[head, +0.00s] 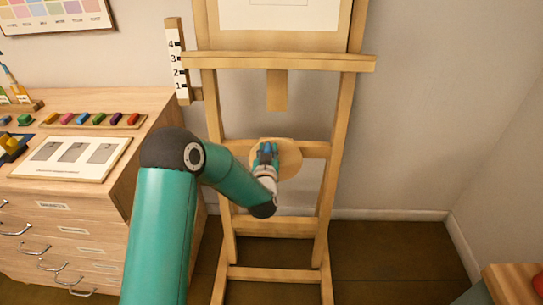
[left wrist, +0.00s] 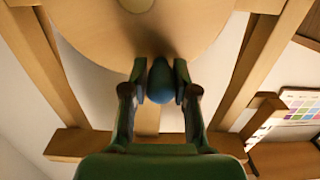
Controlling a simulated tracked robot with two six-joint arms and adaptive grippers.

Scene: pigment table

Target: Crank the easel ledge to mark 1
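The easel (head: 335,155) stands against the wall. Its wooden ledge (head: 290,62) runs level, with its left end by mark 3 on the scale (head: 177,62), which is numbered 1 to 4. Below the ledge is a round wooden crank disc (head: 291,158), also in the left wrist view (left wrist: 190,25). My left gripper (head: 267,152) is at the disc's left part. In the left wrist view its fingers (left wrist: 161,82) close on both sides of a dark blue crank knob (left wrist: 161,80). My right gripper is out of view.
A wooden drawer cabinet (head: 60,220) stands at the left, with a row of colored pigment blocks (head: 98,119) and a white board (head: 110,146) on top. A wooden surface (head: 500,285) shows at the lower right. Floor right of the easel is clear.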

